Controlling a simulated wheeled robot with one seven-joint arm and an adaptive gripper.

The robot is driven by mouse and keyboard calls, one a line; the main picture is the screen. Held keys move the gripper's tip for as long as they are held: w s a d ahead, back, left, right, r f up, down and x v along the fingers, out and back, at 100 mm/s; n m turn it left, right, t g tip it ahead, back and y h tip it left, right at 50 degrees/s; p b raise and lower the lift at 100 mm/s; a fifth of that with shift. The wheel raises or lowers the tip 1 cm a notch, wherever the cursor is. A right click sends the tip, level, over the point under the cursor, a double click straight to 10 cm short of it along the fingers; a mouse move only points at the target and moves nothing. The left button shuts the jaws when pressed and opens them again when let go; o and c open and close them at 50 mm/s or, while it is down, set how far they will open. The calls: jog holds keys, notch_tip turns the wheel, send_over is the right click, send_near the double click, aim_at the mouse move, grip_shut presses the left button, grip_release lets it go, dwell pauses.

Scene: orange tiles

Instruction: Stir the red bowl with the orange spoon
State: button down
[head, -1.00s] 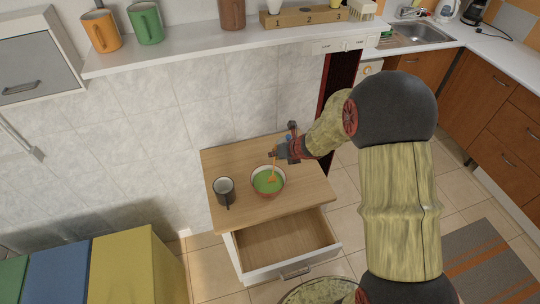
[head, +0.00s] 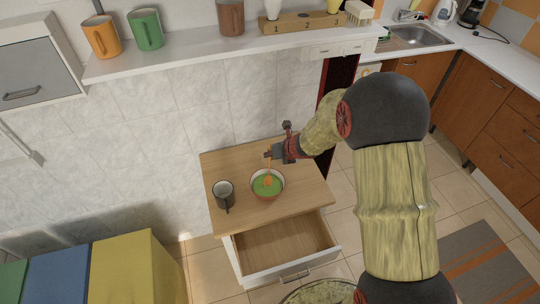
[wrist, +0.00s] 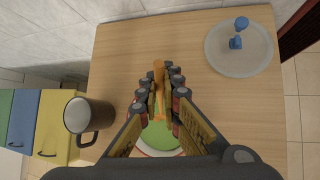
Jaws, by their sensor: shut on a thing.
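The red bowl (head: 280,192) stands on the wooden top of a small cabinet and holds green contents. It also shows in the wrist view (wrist: 150,152), partly hidden by my gripper. The orange spoon (head: 267,181) is upright with its lower end in the green contents. Its handle (wrist: 158,70) stands between the fingers in the wrist view. My gripper (head: 270,155) is above the bowl, reaching in from the right. It is shut on the spoon handle (wrist: 159,90).
A dark mug (head: 224,194) stands just left of the bowl. A shelf (head: 200,42) with mugs runs along the wall. A yellow bin (head: 125,265) stands at the lower left.

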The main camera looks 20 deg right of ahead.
jog(key=shift+w+d+r+p, duration=0.15)
jog(key=shift+w+r+p, duration=0.15)
jog(key=shift+r+p, duration=0.5)
jog(key=shift+w+d+r+p, duration=0.2)
jog(key=shift+w+r+p, duration=0.05)
jog(key=shift+r+p, duration=0.5)
jog(key=shift+w+d+r+p, duration=0.15)
jog(key=shift+w+r+p, duration=0.15)
jog(key=shift+r+p, duration=0.5)
jog(key=shift+r, duration=0.1)
jog(key=shift+r+p, duration=2)
jog(key=shift+r, duration=0.5)
